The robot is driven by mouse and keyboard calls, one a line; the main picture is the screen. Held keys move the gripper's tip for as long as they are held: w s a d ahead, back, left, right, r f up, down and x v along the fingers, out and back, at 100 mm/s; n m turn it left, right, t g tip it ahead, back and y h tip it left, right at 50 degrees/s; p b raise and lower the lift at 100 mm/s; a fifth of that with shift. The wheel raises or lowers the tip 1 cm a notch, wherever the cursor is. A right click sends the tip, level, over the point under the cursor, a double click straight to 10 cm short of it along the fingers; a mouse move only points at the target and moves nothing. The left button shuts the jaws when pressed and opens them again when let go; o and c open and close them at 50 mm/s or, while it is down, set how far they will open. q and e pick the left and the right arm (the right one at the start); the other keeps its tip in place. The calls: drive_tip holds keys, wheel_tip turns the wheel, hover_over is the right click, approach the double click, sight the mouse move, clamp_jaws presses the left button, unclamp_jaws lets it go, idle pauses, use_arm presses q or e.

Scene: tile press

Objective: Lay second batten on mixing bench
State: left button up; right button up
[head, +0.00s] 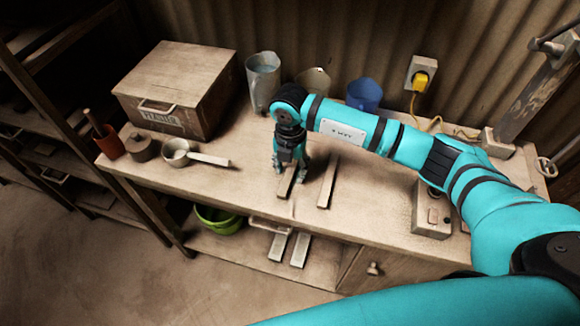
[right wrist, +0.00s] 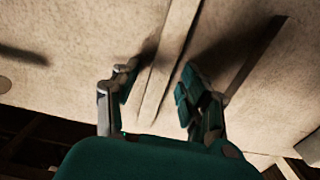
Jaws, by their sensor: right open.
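Two pale wooden battens lie on the mixing bench (head: 235,180) in the head view. The left batten (head: 285,187) lies under my right gripper (head: 290,171); the other batten (head: 328,181) lies just to its right, apart from it and roughly parallel. In the right wrist view the gripper (right wrist: 159,78) is open, with its fingers on either side of the left batten (right wrist: 168,68) and gaps showing. The gripper partly hides that batten's far end in the head view. My left gripper is not in view.
A box (head: 178,88), a saucepan (head: 178,153), a blue cup (head: 364,94) and a grey jug (head: 263,80) stand on the bench. A switch box (head: 432,212) is at the right. Two more strips (head: 299,251) and a green bowl (head: 217,219) sit below.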

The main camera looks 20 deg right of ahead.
sight(290, 171)
drive_tip(key=shift+r, duration=0.5)
wheel_tip(290, 171, up, 11)
drive_tip(key=b, duration=0.1)
drive_tip(key=shift+r+b, duration=0.15)
drive_tip(key=shift+b, duration=0.25)
